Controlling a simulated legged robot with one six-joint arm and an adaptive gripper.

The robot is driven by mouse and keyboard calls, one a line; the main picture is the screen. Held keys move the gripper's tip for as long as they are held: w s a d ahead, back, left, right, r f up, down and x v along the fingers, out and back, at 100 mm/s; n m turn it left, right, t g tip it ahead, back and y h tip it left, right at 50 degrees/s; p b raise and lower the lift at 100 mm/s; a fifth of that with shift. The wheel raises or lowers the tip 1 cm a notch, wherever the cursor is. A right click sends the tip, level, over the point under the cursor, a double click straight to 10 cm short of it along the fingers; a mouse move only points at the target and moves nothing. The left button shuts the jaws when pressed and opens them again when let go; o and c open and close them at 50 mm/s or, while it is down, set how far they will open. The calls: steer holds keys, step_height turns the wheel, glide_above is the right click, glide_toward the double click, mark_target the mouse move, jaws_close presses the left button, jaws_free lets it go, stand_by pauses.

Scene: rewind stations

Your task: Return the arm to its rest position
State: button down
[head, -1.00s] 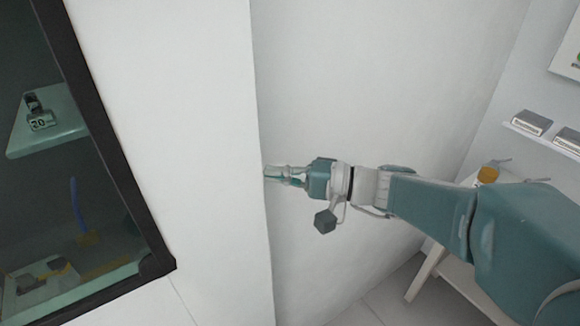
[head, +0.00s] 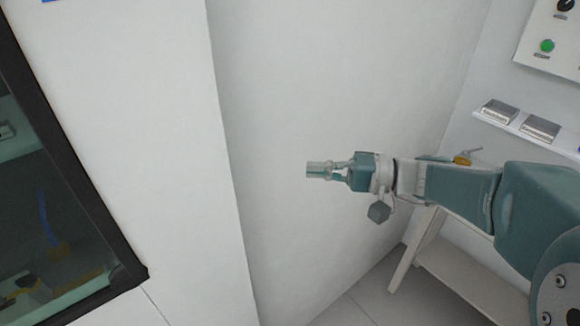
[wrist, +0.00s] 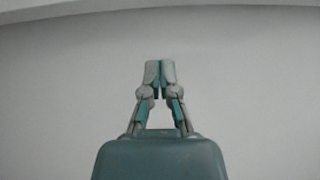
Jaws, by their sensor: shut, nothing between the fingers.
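My gripper (head: 318,170) is at the end of my teal and white arm, which reaches in from the right side of the head view. It points left in front of a plain pale wall. In the wrist view my gripper (wrist: 159,72) shows its two fingers together at the tips, with nothing between them. Only the pale wall is behind the fingers there.
A dark-framed cabinet (head: 75,130) stands at the left, with a blue item (head: 47,220) inside. A white stand (head: 470,285) is below my arm. A shelf (head: 515,125) with silver boxes (head: 540,128) and a panel with a green button (head: 547,46) are at the right.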

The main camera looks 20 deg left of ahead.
steer(key=shift+w+d, duration=0.1)
steer(key=shift+d, duration=0.3)
steer(key=s+d+f+m+t+h, duration=0.2)
steer(key=s+d+f+t+h, duration=0.3)
steer(key=s+d+h, duration=0.6)
steer(key=s+d+f+t+h, duration=0.1)
steer(key=d+t+h, duration=0.1)
steer(key=d, duration=0.5)
steer(key=s+d+f+m+t+h, duration=0.1)
steer(key=d+t+h, duration=0.2)
steer(key=d, duration=0.5)
steer(key=shift+f+h, duration=0.3)
steer(key=shift+h, duration=0.4)
steer(key=shift+s, duration=0.1)
